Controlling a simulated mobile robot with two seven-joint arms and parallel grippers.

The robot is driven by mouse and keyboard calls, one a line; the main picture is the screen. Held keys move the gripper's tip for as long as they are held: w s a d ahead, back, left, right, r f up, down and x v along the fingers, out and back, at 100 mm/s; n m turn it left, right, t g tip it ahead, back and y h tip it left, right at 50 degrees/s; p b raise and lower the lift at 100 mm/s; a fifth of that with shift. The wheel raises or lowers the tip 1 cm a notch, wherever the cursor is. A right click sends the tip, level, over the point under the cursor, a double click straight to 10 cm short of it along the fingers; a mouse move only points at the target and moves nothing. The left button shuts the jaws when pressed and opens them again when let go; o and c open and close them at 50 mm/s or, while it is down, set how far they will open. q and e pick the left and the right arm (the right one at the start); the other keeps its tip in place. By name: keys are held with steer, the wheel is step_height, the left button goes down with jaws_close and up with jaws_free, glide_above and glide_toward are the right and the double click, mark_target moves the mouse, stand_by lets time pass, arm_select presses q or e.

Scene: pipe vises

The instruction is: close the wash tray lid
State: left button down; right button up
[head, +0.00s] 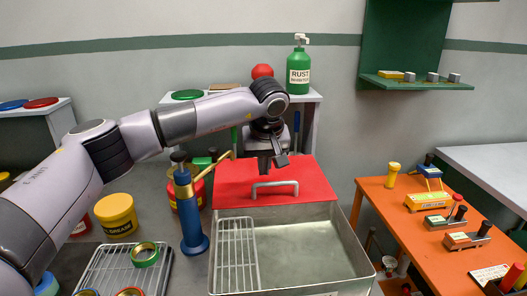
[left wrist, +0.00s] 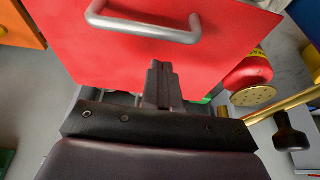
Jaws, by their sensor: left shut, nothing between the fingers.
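The wash tray (head: 345,240) is an open grey metal basin at the lower middle of the head view, its inside exposed. Its red lid (head: 225,190) is open at the tray's back edge and has a grey bar handle (head: 275,186). In the left wrist view the red lid (left wrist: 130,55) and handle (left wrist: 145,30) fill the upper part. My left gripper (head: 272,166) is at the lid's far edge, shut and empty, pointing down. Its closed fingers (left wrist: 158,72) overlap the lid in the wrist view; I cannot tell whether they touch it. My right gripper is not in view.
A wire rack (head: 236,255) lies in the tray's left side. A blue pump-like tool (head: 193,222) and a yellow tub (head: 116,215) stand to the left. A green rust bottle (head: 299,70) stands behind my arm. An orange bench (head: 400,205) with small tools is at right.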

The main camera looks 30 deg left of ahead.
arm_select(q)
steer(key=shift+s+d+f, duration=0.25)
steer(key=shift+s+d, duration=0.4)
steer(key=shift+s, duration=0.25)
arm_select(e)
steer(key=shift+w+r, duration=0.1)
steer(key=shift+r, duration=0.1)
